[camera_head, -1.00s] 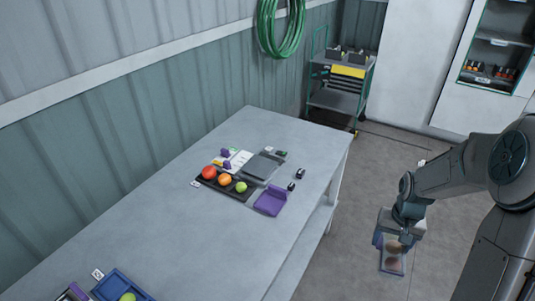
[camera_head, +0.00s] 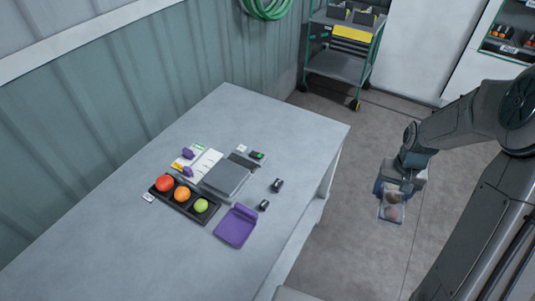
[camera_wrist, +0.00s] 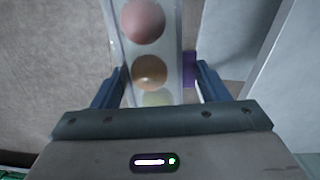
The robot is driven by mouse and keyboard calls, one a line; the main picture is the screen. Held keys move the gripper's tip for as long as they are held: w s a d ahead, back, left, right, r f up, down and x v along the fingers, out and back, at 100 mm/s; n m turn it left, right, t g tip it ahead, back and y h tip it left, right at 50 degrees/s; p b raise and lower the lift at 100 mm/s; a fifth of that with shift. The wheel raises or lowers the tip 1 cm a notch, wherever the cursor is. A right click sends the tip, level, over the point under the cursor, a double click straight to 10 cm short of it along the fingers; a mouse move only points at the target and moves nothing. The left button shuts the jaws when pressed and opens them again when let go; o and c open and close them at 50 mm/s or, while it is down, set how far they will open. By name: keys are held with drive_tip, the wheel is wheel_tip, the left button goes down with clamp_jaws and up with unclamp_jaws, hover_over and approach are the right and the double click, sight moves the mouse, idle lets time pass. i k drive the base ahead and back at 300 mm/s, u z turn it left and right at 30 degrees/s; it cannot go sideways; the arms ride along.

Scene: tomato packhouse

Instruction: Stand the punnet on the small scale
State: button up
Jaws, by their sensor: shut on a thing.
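My gripper (camera_head: 398,186) is shut on a clear punnet (camera_head: 391,211) and holds it in the air over the floor, to the right of the table. In the wrist view the punnet (camera_wrist: 160,30) lies between the blue fingers (camera_wrist: 155,88), with pink, orange and pale green round fruits in a row inside it. The small scale appears to be the flat grey plate (camera_head: 226,178) on the table, with a dark display end at its back; nothing stands on the plate. My gripper is well apart from the scale.
On the table (camera_head: 95,220), a black tray (camera_head: 187,203) holds red, orange and green tomatoes. A purple holder (camera_head: 236,227), a white chart card (camera_head: 205,164) and two small dark objects (camera_head: 277,185) lie around the scale. A green-framed cart (camera_head: 340,62) stands behind.

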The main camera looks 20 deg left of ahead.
sight(226, 176)
drive_tip(key=i, duration=1.2)
drive_tip(key=u, duration=3.2)
